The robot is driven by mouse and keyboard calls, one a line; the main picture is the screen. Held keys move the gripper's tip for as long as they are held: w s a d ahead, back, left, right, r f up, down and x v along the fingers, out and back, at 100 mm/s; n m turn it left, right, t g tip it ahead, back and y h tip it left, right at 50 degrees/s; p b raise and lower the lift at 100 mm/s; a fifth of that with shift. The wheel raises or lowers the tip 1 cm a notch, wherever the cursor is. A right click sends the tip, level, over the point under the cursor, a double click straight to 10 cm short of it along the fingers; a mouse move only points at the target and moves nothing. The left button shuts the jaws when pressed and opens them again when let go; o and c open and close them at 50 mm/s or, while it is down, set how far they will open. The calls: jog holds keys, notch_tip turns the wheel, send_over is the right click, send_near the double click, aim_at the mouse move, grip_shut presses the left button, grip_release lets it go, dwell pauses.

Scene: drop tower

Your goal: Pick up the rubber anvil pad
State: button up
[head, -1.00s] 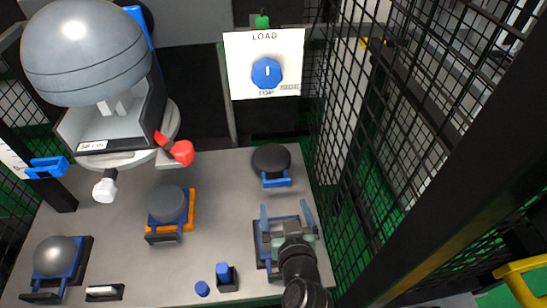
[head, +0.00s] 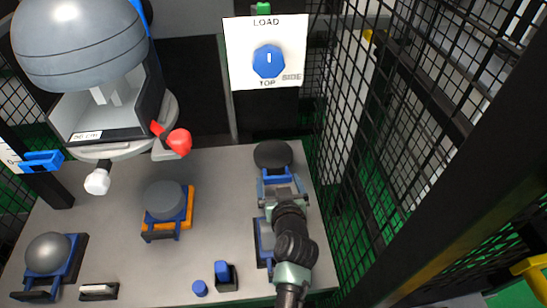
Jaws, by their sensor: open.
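A black round pad (head: 272,154) with a blue handle (head: 277,178) on its near side sits at the back right of the grey table; it looks like the rubber anvil pad. My gripper (head: 281,181) is open, with its fingers at either side of the blue handle, close to the pad's near edge. I cannot tell whether the fingers touch the handle. My wrist and arm come in from the lower right and hide part of the empty-looking blue and dark holder (head: 262,240) below.
A grey disc (head: 163,199) sits in an orange and blue holder at mid-left, and a grey dome (head: 47,253) at far left. Blue knobs stand at front centre. The large grey machine (head: 80,50) hangs at upper left. Black mesh (head: 385,130) closes the right side.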

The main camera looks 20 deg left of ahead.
jog(key=shift+c, duration=0.2)
jog(key=c, duration=1.4)
jog(key=shift+r, duration=0.25)
jog(key=shift+c, duration=0.3)
